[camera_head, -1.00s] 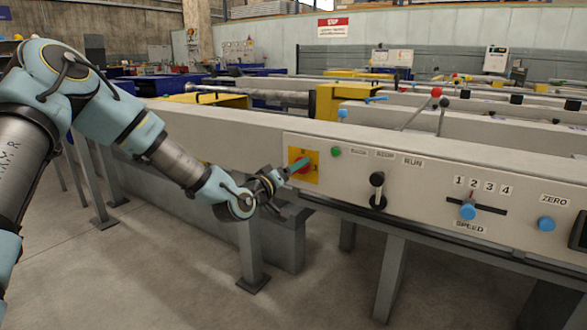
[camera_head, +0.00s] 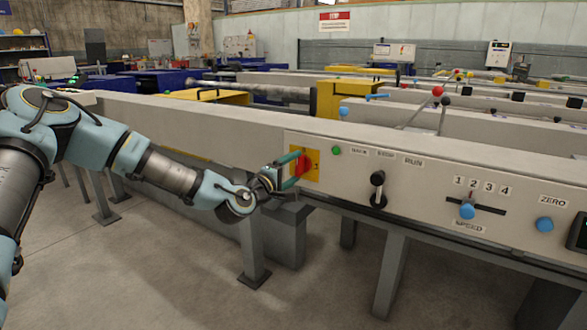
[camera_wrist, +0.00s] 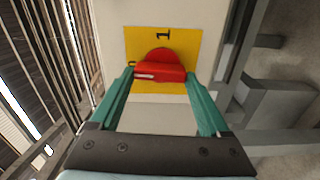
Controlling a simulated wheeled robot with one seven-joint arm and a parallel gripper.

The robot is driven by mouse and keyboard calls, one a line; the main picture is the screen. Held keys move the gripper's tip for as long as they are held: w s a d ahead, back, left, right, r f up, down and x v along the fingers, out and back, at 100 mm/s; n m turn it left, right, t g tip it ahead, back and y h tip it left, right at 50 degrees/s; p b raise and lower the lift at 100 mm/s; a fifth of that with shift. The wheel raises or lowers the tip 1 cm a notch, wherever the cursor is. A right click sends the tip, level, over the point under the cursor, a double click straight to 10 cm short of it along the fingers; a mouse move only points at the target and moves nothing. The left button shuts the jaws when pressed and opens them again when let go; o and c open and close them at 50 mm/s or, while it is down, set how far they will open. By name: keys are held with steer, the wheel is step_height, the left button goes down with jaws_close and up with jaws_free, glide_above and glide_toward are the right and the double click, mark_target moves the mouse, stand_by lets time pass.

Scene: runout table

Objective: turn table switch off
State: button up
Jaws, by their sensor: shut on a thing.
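The table switch is a red rotary knob (camera_wrist: 161,56) on a yellow plate (camera_wrist: 188,42), set in the light front panel of the runout table. In the wrist view a "1" shows above the knob and a partly hidden "0" at its left. The knob's bar lies crosswise between the fingers, with a white mark near its left end. My gripper (camera_wrist: 160,79) has its two green fingers at both ends of the bar. In the head view my gripper (camera_head: 298,169) reaches the red knob (camera_head: 304,164) from the left, covering part of the plate.
Right of the plate are a green button (camera_head: 337,150), a black lever (camera_head: 377,188), a blue speed slider (camera_head: 467,211) and a blue zero knob (camera_head: 545,224). Grey table legs (camera_head: 252,250) stand below. The floor in front is clear.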

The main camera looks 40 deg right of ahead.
steer(key=shift+n, duration=0.4)
steer(key=o, duration=1.2)
steer(key=shift+a, duration=0.1)
steer(key=v, duration=1)
steer(key=shift+s+a+p, duration=0.1)
steer(key=shift+a+p, duration=0.2)
steer(key=shift+p, duration=0.05)
steer(key=shift+f, duration=0.1)
